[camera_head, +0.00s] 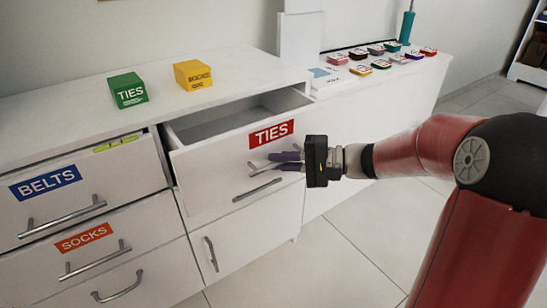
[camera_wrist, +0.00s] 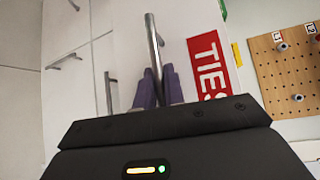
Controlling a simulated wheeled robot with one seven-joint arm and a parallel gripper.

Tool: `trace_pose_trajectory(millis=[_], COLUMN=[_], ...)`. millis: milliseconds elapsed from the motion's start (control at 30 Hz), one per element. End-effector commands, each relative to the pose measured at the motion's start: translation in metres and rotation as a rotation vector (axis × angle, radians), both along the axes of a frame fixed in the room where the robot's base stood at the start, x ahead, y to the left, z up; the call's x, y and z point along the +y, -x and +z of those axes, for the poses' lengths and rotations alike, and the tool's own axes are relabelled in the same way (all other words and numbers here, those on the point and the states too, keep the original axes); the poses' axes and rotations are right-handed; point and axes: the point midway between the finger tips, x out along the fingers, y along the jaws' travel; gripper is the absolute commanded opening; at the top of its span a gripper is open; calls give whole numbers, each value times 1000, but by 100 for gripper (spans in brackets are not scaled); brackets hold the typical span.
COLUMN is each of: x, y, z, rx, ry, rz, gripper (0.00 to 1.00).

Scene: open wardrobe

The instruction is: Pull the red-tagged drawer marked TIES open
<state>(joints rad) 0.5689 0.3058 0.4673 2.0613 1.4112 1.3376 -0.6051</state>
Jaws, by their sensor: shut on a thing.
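The drawer with the red TIES tag (camera_head: 271,134) stands out from the white cabinet, and its empty-looking inside shows from above. Its bar handle (camera_head: 265,168) is metal. My gripper (camera_head: 288,161) has its purple fingers at this handle, coming from the right. In the wrist view the handle (camera_wrist: 154,45) runs between the two purple fingers (camera_wrist: 158,90), which are shut on it. The red tag (camera_wrist: 208,65) shows there just right of the fingers, turned sideways.
Drawers marked BELTS (camera_head: 45,182) and SOCKS (camera_head: 84,238) are at the left. A green TIES box (camera_head: 128,91) and a yellow box (camera_head: 193,75) sit on the cabinet top. A pegboard (camera_wrist: 285,70) shows in the wrist view. The floor (camera_head: 310,265) in front is clear.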

Motion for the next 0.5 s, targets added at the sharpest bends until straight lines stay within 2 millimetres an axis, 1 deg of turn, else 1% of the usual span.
trace_pose_trajectory(millis=[33, 200, 300, 400, 500], x=[-8, -32, -45, -54, -61], y=[9, 46, 64, 78, 88], z=[-2, -1, 0, 0, 0], rx=[-1, 0, 0, 0, 0], ry=[4, 3, 2, 2, 2], rz=[-5, -6, -7, -6, -5], gripper=[0, 0, 0, 0, 0])
